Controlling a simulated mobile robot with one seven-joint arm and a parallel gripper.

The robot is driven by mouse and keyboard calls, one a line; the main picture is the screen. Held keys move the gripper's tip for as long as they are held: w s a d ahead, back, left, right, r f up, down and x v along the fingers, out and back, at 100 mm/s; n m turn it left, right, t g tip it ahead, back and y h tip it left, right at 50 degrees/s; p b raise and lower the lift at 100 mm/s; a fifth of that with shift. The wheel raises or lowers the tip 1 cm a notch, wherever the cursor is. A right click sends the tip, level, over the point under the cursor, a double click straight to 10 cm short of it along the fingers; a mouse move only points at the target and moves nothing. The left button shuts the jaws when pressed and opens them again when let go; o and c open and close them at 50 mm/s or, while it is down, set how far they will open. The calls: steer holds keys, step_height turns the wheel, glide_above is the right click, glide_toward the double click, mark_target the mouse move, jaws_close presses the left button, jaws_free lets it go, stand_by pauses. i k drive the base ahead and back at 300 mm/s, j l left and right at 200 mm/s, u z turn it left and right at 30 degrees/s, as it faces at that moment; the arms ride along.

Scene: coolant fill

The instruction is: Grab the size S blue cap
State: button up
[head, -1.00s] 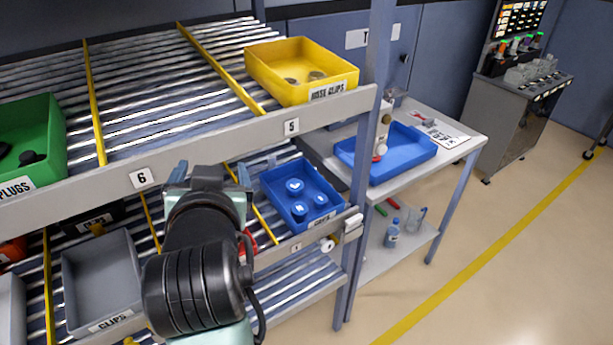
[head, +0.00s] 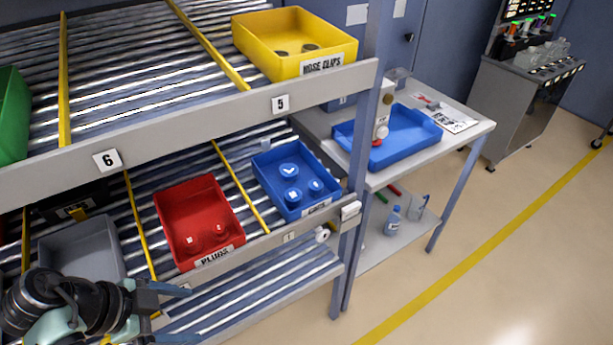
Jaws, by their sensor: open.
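Several blue caps lie in a blue bin (head: 265,187) on the lower rack level, in the head view. The largest-looking cap (head: 289,170) is at the back, another cap (head: 293,195) is at the front, and the smallest-looking cap (head: 316,185) is at the right. Each has a pale mark on top, too small to read surely. My gripper (head: 178,313) is at the lower left with its two fingers spread, pointing right. It is empty and well to the left of the blue bin, in front of the rack.
A red bin labelled PLUGS (head: 178,210) sits left of the blue bin. A yellow bin labelled HOSE CLIPS (head: 275,65) stands on the upper level, whose front rail (head: 215,115) overhangs the lower bins. A rack post (head: 362,170) stands right of the blue bin.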

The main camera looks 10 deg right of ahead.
mark_target(315, 186)
steer(key=i+l+z, duration=0.25)
steer(key=i+z, duration=0.25)
steer(key=i, duration=0.15)
steer(key=i+l+u, duration=0.2)
steer(key=i+l, duration=0.1)
steer(key=i, duration=0.1)
